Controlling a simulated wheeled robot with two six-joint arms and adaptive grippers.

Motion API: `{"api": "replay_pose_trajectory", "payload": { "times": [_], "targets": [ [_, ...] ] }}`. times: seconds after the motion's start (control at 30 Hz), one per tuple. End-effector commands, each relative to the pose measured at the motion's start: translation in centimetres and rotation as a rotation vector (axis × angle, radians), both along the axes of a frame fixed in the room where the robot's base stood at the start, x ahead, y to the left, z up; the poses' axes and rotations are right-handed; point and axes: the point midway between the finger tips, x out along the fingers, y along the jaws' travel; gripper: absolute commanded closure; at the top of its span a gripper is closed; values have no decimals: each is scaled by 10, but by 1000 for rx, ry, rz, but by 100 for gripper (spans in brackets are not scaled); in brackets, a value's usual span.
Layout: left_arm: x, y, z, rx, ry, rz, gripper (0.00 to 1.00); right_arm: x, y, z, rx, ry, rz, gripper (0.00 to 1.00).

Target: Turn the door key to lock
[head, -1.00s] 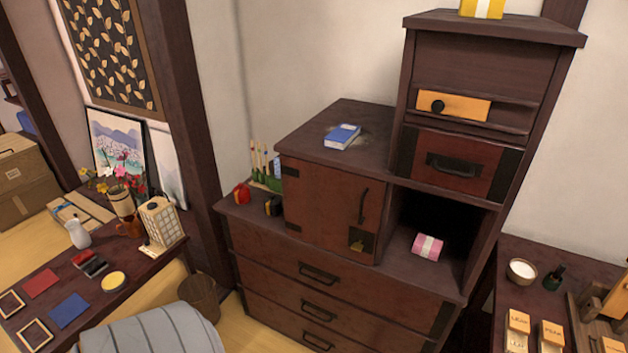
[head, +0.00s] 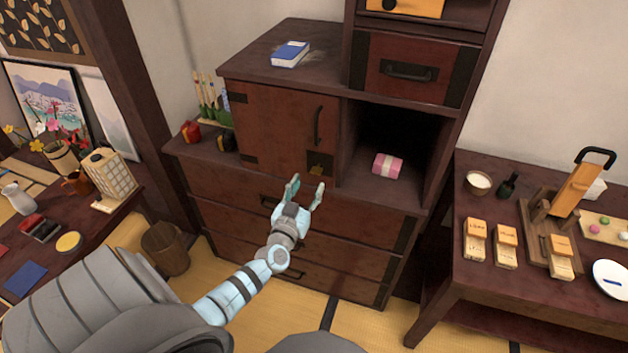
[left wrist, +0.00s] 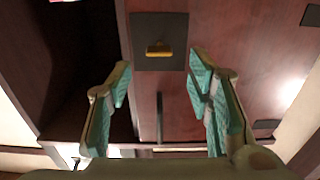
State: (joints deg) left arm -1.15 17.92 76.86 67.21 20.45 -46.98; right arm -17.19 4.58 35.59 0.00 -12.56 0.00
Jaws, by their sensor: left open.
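The brass-yellow key (left wrist: 159,50) sits in a dark square lock plate (left wrist: 145,22), which also shows in the head view (head: 320,163) at the lower right corner of the red-brown cabinet door (head: 277,128). The door looks closed. In the wrist view the key's grip lies crosswise. My left gripper (head: 306,187) is open and empty in front of the cabinet, just below the lock plate in the head view. In the wrist view its two fingertips (left wrist: 161,72) stand apart on either side of the key's line, not touching it. My right gripper is in neither view.
A black door handle (head: 318,126) stands above the lock plate. An open niche (head: 385,140) with a pink box (head: 387,165) is to its right. Drawers (head: 300,230) lie below. A side table (head: 455,255) with wooden blocks stands at the right.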

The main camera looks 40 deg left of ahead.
Motion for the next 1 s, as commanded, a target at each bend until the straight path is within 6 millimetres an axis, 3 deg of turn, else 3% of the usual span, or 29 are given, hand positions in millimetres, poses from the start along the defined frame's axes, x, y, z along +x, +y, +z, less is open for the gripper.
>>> {"api": "replay_pose_trajectory", "payload": {
  "times": [0.1, 0.2, 0.57, 0.83, 1.0],
  "targets": [
    [28, 10, -5, 0, -2, 0, 53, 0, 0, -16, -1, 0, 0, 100],
    [42, 14, -5, -1, 1, -1, 53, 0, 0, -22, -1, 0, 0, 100],
    [50, 17, -2, -1, 3, -2, 53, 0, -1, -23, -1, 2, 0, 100],
    [50, 17, -2, -1, 3, -2, 97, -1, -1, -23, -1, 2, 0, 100],
    [48, 20, -1, 1, 1, 5, 100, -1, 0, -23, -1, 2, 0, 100]
  ]
}}
